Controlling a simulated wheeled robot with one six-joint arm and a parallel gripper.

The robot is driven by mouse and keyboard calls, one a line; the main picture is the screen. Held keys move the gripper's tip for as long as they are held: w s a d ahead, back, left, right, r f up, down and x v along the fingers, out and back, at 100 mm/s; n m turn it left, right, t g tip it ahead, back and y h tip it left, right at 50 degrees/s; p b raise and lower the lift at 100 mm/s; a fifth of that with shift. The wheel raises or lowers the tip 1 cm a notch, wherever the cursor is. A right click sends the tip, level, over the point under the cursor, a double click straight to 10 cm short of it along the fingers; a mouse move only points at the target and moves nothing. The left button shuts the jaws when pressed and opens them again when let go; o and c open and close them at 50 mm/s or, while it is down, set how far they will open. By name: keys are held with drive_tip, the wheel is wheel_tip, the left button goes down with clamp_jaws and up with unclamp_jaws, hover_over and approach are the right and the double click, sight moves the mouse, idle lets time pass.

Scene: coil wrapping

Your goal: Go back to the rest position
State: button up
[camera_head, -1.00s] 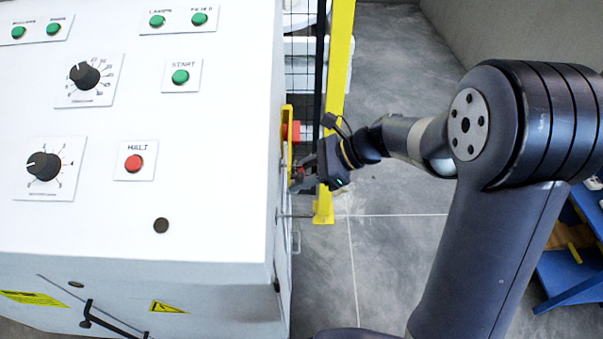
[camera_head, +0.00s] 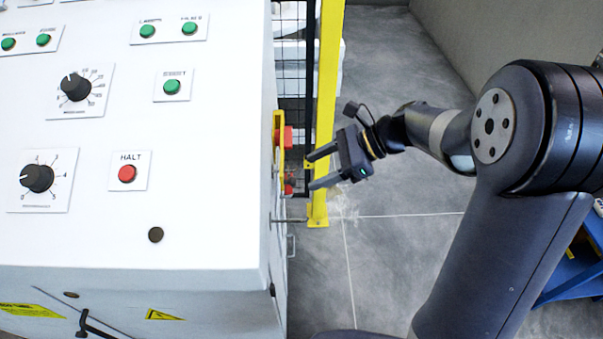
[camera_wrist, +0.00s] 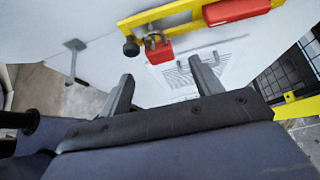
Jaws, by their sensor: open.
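My gripper (camera_head: 316,168) is open and empty, to the right of the white control cabinet (camera_head: 215,228). Its two fingers point left toward the cabinet's side and stand apart from it. In the wrist view my gripper (camera_wrist: 162,80) shows both fingers spread. Beyond them are a yellow bracket (camera_wrist: 180,12) with a red block (camera_wrist: 232,10) and a red padlock (camera_wrist: 158,52) on the cabinet's side. In the head view the yellow bracket (camera_head: 276,125) and red block (camera_head: 286,137) show at the cabinet's right edge.
A yellow post (camera_head: 328,90) and black mesh fence (camera_head: 292,75) stand close behind my gripper. The cabinet top carries green buttons, black dials and a red HALT button (camera_head: 127,174). A blue stand (camera_head: 572,272) is at the right edge. Grey floor (camera_head: 405,60) lies open behind the arm.

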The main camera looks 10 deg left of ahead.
drive_tip(key=v, duration=0.4)
drive_tip(key=b+x, duration=0.1)
drive_tip(key=x, duration=1)
drive_tip(key=shift+v, duration=0.95)
